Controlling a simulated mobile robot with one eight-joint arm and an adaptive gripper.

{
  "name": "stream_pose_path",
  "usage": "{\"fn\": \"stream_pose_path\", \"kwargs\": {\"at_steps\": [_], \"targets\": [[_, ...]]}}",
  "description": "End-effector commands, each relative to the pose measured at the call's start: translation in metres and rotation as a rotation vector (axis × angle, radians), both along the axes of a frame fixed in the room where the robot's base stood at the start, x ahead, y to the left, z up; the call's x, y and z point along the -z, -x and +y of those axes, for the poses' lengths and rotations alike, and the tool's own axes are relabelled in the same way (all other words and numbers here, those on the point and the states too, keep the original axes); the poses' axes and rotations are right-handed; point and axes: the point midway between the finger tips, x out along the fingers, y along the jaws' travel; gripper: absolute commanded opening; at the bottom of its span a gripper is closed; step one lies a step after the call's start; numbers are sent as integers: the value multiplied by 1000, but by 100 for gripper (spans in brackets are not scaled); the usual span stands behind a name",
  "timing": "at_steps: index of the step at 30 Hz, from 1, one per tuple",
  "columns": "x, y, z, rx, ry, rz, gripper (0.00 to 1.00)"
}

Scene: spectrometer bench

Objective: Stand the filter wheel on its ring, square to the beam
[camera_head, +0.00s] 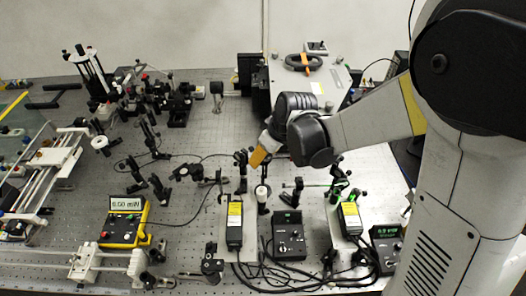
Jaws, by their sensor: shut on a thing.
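My gripper (258,157) points down and to the left over the middle of the bench, with an orange-yellow part at its end. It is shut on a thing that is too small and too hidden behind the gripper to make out. I cannot pick out the filter wheel or its ring with certainty. Dark optic mounts (241,158) stand just left of the gripper tip in the picture. A pale cylindrical piece (262,193) on a mount stands below the tip in the picture. I cannot tell whether the gripper touches any of them.
The perforated bench (195,235) is crowded. A yellow meter (126,221) stands at left front, black-and-yellow boxes (235,224) and a black controller (289,236) at front middle. Cables run along the front. A large pale box (300,88) stands behind the gripper.

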Motion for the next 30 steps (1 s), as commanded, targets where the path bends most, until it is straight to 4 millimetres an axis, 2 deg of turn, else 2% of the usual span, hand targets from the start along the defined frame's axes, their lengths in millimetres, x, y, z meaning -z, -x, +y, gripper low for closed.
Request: {"fn": "stream_pose_path", "kwargs": {"at_steps": [7, 8, 9, 10, 18, 22, 26, 30], "targets": [[2, 0, 0, 0, -1, -1, 7], [3, 0, 0, 0, 0, 0, 51], [2, 0, 0, 0, 0, 0, 63], [2, 0, 0, 0, 0, 0, 68], [2, 0, 0, 0, 0, 0, 68], [-5, 1, -1, 0, 0, 0, 68], [-27, 7, -7, 1, 0, 0, 68], [-58, 17, -16, 1, 0, 0, 68]]}}
